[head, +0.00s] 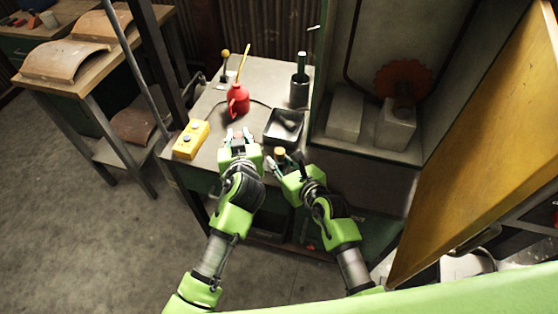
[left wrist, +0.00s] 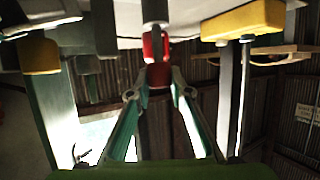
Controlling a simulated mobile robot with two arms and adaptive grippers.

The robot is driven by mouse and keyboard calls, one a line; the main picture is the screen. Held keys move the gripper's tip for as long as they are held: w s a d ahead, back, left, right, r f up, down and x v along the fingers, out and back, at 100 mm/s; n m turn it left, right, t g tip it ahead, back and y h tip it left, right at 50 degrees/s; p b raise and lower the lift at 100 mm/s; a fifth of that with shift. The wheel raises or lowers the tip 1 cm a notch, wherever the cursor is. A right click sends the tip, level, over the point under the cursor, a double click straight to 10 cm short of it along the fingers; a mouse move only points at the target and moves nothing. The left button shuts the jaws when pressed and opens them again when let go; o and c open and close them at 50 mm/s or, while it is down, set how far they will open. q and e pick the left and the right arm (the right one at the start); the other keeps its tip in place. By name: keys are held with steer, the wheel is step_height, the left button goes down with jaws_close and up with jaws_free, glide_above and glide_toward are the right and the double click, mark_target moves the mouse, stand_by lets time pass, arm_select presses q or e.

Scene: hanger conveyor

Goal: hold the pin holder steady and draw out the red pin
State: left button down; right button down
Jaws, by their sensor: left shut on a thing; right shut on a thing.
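My left gripper (head: 238,139) is at the front of the grey bench, shut on a small red piece (head: 238,134), which I take for the red pin. My right gripper (head: 281,157) is just to the right, shut on a yellow-orange round piece (head: 280,151). A yellow piece (left wrist: 40,56) shows at left in the left wrist view. Whether it belongs to the pin holder I cannot tell.
On the bench (head: 262,75) stand a red oil can (head: 238,100), a dark tray (head: 284,126), a dark bottle (head: 299,88) and a yellow button box (head: 191,139). A cabinet with an orange door (head: 480,130) blocks the right side. Floor (head: 90,240) is open at left.

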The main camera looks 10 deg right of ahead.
arm_select(q)
steer(key=shift+r, duration=1.75)
arm_select(e)
steer(key=c, duration=1.8)
jaws_free()
steer(key=shift+o, duration=0.2)
steer(key=v, duration=1.2)
